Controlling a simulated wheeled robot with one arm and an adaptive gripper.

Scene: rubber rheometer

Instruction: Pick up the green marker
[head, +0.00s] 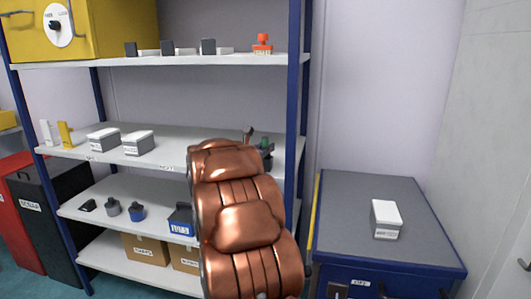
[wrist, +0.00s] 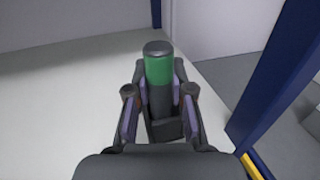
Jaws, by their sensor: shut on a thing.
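The green marker (wrist: 158,68) is upright between the fingers of my gripper (wrist: 155,98) in the wrist view. It has a dark cap, a green band and a dark lower part. My gripper is shut on it. The marker's lower end is hidden among the fingers and a dark block-like part, so I cannot tell whether it touches the shelf.
A blue rack post (head: 296,100) stands close to the right of my gripper. White-lidded boxes (head: 138,142) are left on the same shelf. An orange stamp-like object (head: 262,44) is on the shelf above. A grey-topped cabinet (head: 350,200) bearing a white-lidded box (head: 386,218) stands at right.

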